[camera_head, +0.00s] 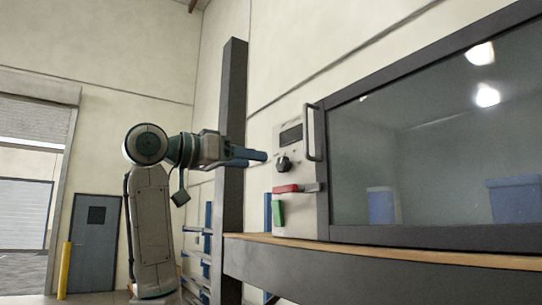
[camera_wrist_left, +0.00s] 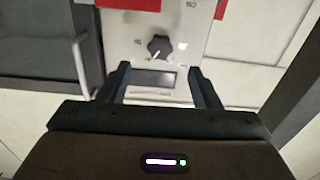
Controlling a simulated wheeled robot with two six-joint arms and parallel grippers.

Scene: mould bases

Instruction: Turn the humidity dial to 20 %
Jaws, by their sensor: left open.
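The humidity dial (camera_head: 284,163) is a dark knob on the pale control panel (camera_head: 294,203) at the left end of the glass-fronted chamber. In the left wrist view the dial (camera_wrist_left: 160,46) shows with a light pointer mark; its scale is too small to read. My left gripper (camera_head: 260,157) comes in from the left and points at the panel, just short of the dial. In the wrist view the fingers of the left gripper (camera_wrist_left: 161,71) are spread with nothing between them, with the dial beyond their tips. My right gripper is out of view.
A dark display (camera_head: 291,135) is above the dial. A vertical handle (camera_head: 311,133) stands out to its right. A red part (camera_head: 286,188) and a green part (camera_head: 278,213) are below. A dark post (camera_head: 233,140) stands left of the panel, close to my arm.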

